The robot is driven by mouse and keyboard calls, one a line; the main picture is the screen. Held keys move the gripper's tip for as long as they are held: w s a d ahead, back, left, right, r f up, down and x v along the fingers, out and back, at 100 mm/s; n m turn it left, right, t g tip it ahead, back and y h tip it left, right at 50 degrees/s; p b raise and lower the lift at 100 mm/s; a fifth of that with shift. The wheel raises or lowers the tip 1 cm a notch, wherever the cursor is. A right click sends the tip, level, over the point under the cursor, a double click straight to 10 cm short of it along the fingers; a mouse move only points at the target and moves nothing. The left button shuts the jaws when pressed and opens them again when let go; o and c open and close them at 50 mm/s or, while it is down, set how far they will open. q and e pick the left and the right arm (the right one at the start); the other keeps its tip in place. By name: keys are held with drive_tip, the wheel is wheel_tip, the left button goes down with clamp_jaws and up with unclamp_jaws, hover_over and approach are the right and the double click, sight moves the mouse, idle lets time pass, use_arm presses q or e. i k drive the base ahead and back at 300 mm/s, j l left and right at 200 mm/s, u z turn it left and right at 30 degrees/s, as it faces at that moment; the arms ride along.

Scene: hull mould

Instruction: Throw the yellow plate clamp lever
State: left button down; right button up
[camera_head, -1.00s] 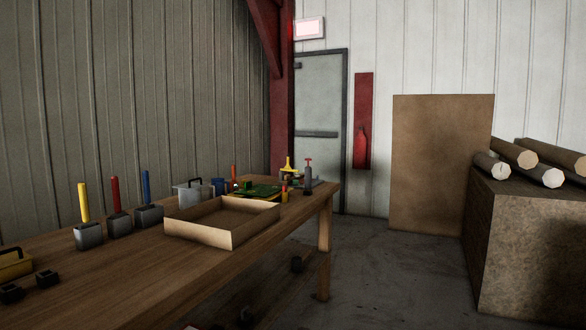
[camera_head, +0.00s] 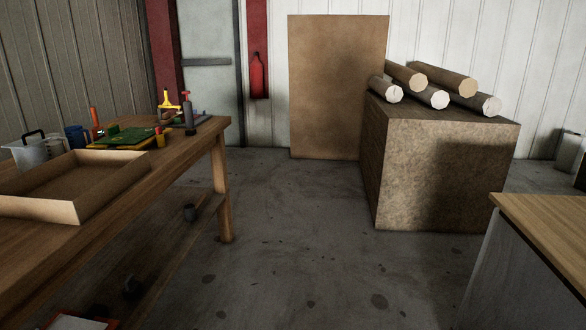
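No yellow lever that I can make out as the plate clamp lever shows now. A small yellow item (camera_head: 168,100) stands at the far end of the wooden table (camera_head: 213,150); it is too small to tell what it is. Beside it is a grey upright tool with a red top (camera_head: 188,112). Neither of my grippers is in view.
A brown block (camera_head: 440,175) carries several rolls. A wood-topped counter (camera_head: 550,225) is at right. Floor (camera_head: 310,240) between is clear.

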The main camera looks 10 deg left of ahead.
sight(167, 104)
drive_tip(key=i+l+u, duration=0.1)
drive_tip(key=i, duration=1.6)
